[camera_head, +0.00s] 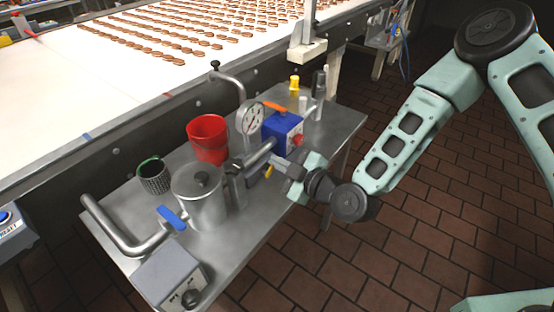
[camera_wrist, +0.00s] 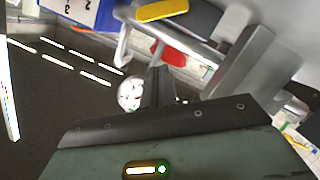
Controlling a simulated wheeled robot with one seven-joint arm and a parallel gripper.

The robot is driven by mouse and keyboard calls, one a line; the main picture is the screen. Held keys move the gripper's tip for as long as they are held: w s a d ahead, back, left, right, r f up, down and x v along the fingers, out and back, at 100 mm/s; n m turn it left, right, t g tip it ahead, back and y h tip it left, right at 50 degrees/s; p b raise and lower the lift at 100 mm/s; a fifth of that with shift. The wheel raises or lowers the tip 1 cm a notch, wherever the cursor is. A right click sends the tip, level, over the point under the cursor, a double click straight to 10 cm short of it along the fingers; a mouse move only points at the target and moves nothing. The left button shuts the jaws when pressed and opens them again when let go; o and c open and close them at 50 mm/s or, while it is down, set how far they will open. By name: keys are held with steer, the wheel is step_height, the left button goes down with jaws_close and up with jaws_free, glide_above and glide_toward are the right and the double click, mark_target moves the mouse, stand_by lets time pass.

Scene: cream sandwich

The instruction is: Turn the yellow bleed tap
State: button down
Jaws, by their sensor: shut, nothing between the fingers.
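The yellow bleed tap (camera_head: 269,171) is a small yellow handle low on the steel pipework, in front of the blue box (camera_head: 283,132). In the wrist view a yellow handle (camera_wrist: 163,10) lies across the top of the picture. My gripper (camera_head: 275,164) is close beside the tap, coming in from the right. Its fingers (camera_wrist: 158,88) are shut and hold nothing. I cannot tell whether they touch the tap.
The pressure gauge (camera_head: 250,120), an orange lever (camera_head: 274,107) and a red knob (camera_head: 297,140) are close by. A steel pot (camera_head: 200,205), red bucket (camera_head: 208,139) and blue lever (camera_head: 171,218) stand leftward. The tiled floor at right is clear.

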steer(key=x, duration=0.3)
steer(key=shift+w+d+f, duration=0.1)
steer(key=shift+d+f, duration=0.1)
steer(key=shift+f, duration=0.05)
steer(key=shift+w+d+f+p, duration=0.2)
steer(key=shift+w+d+f, duration=0.05)
steer(key=shift+f, duration=0.2)
steer(key=shift+w+d+f+p, duration=0.2)
steer(key=shift+w+f, duration=0.05)
steer(key=shift+f, duration=0.15)
steer(key=shift+w+d+f, duration=0.15)
steer(key=shift+w+f, duration=0.1)
steer(key=shift+f, duration=0.2)
steer(key=shift+w+d+f+m+g+b, duration=0.15)
steer(key=shift+w+d+m+g+b, duration=0.2)
steer(key=shift+m, duration=0.35)
steer(key=shift+w+d+f+m+b, duration=0.15)
steer(key=shift+f+m+b, duration=0.05)
steer(key=shift+m+b, duration=0.35)
steer(key=m+b, duration=0.1)
steer(key=w+f+m+g+b, duration=0.1)
steer(key=shift+d+m+y, duration=0.3)
steer(key=shift+m+y, duration=0.05)
steer(key=shift+y, duration=0.05)
steer(key=shift+b, duration=0.35)
steer(key=shift+d+f, duration=0.1)
steer(key=shift+w, duration=0.1)
